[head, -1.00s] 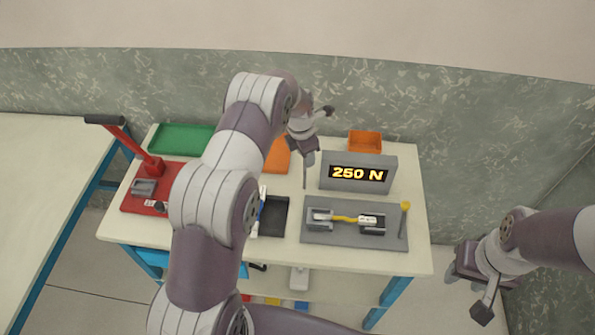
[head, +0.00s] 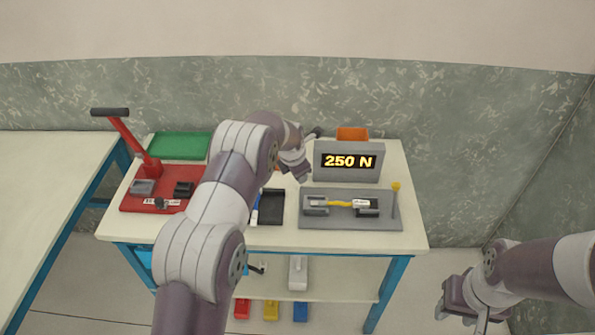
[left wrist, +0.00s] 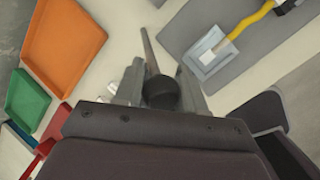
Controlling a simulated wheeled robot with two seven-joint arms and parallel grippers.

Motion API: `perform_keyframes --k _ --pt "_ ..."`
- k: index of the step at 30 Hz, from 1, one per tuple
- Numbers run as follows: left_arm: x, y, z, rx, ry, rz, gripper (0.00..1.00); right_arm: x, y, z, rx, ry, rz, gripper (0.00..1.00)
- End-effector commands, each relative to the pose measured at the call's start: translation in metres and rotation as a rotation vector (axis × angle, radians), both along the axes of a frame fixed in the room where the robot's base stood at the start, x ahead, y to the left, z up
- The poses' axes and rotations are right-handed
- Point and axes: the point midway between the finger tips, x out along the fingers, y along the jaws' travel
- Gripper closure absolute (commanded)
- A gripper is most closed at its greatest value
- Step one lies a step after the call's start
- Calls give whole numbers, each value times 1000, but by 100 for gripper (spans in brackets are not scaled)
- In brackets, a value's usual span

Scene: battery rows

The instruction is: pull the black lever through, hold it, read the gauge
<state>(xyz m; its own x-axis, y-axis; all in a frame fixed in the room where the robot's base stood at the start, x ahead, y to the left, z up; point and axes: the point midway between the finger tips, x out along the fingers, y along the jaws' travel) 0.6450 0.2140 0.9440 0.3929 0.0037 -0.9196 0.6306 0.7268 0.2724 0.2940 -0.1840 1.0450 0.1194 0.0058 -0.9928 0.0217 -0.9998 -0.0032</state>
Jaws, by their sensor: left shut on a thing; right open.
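My left gripper (head: 300,172) is low over the table, just left of the gauge (head: 349,177), which reads 250 N in yellow digits. In the left wrist view, the left gripper (left wrist: 160,88) is shut on the black knob of the black lever (left wrist: 162,93); its thin grey rod runs away from the knob. The lever is hidden behind my left arm in the head view. A grey base plate (head: 330,222) in front of the gauge carries two clamps with a yellow cable (head: 343,203) between them. My right gripper (head: 463,308) is open and empty, off the table's right side.
A yellow-topped post (head: 396,190) stands at the plate's right end. A red press (head: 140,205) with a black-gripped handle stands at left, near a green tray (head: 180,146). An orange bin (head: 352,133) is behind the gauge. A black tray (head: 271,208) lies beside my left arm.

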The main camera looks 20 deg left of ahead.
Motion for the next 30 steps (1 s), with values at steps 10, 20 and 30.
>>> perform_keyframes --k 10,20,30 --pt "-4 0 -8 0 17 0 100 0 0 -2 0 0 0 57" --pt "-4 0 -7 0 14 0 36 0 0 -2 0 0 0 57" --pt "-7 0 8 -1 8 0 36 0 0 -5 0 0 0 57"
